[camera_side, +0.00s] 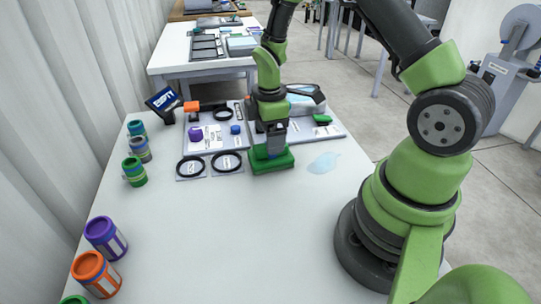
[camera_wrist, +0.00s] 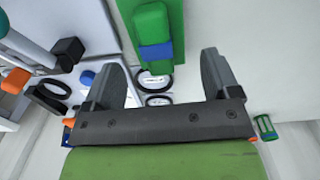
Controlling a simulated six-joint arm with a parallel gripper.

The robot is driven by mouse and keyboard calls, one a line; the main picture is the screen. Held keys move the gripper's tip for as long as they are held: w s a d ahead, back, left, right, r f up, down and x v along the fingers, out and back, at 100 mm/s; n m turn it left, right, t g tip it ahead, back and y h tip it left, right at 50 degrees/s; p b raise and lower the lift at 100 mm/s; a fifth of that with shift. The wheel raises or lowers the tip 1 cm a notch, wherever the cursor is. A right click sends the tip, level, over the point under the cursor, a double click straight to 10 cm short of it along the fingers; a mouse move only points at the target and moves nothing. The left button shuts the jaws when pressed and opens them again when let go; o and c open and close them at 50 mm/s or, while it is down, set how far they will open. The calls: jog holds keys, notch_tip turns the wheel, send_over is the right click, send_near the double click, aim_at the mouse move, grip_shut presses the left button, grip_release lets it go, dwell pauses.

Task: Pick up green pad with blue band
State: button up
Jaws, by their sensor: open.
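The green pad (camera_side: 274,164) lies on the white table below my gripper (camera_side: 271,142) in the side view. In the wrist view the green pad (camera_wrist: 150,24) is at the top centre, with its blue band (camera_wrist: 156,52) across it near the lower end. My gripper (camera_wrist: 162,66) is open in the wrist view, with one dark finger on each side of the pad's line and nothing held. The fingertips are close above the pad; I cannot tell whether they touch it. The arm partly hides the band in the side view.
Two black rings (camera_side: 227,161) lie on cards left of the pad. Behind are panels with a purple piece (camera_side: 199,133), a blue piece (camera_side: 236,129) and a small green piece (camera_side: 322,118). Several coloured jars (camera_side: 134,171) line the left edge. The table's front is clear.

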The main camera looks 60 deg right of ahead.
jog(key=shift+d+f, duration=0.15)
jog(key=shift+f, duration=1.4)
jog(key=shift+d+f, duration=0.1)
jog(key=shift+f, duration=1.45)
jog(key=c, duration=0.7)
jog(key=shift+r, duration=0.1)
notch_tip(320, 180, up, 10)
jog(key=shift+f, duration=0.1)
